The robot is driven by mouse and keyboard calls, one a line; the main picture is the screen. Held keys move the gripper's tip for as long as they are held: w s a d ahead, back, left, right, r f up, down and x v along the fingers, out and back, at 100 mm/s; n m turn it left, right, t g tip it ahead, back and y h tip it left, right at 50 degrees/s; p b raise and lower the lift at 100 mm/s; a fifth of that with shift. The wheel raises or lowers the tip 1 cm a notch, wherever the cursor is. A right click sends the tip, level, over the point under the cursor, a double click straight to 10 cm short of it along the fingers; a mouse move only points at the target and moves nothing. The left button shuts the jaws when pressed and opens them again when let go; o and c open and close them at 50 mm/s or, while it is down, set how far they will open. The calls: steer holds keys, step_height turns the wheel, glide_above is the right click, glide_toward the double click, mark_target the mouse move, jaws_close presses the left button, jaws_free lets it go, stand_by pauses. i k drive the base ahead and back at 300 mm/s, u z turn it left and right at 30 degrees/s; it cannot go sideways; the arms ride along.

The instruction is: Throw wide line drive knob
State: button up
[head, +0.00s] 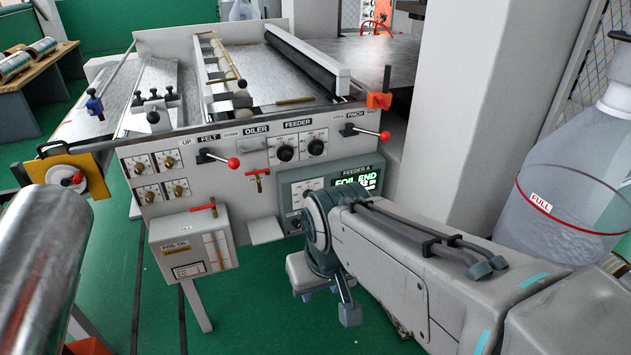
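The machine's front panel (225,170) faces me and carries several knobs and levers. Two black round knobs, a left one (285,152) and a right one (316,147), sit under the FEEDER label. Several small knobs (160,175) form a group at the panel's left. I cannot read a line drive label on any of them. A grey-green box marked FEEDER A (335,188) has a lit screen reading FOIL END and a small knob low at its left. My gripper (328,297) hangs below and in front of this box, apart from the knobs. Its fingers are unclear.
Red-ball levers stick out at FELT (233,162) and PINCH (384,135). A foil-oil box (193,243) juts from the lower front. A metal roll (38,265) stands at left, a large bottle marked FULL (575,190) at right. Green floor (235,310) is open below.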

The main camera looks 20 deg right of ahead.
mark_target(296, 222)
steer(key=z, duration=0.5)
steer(key=k, duration=1.15)
steer(key=u, duration=0.5)
steer(key=i, duration=1.75)
steer(key=z, duration=0.75)
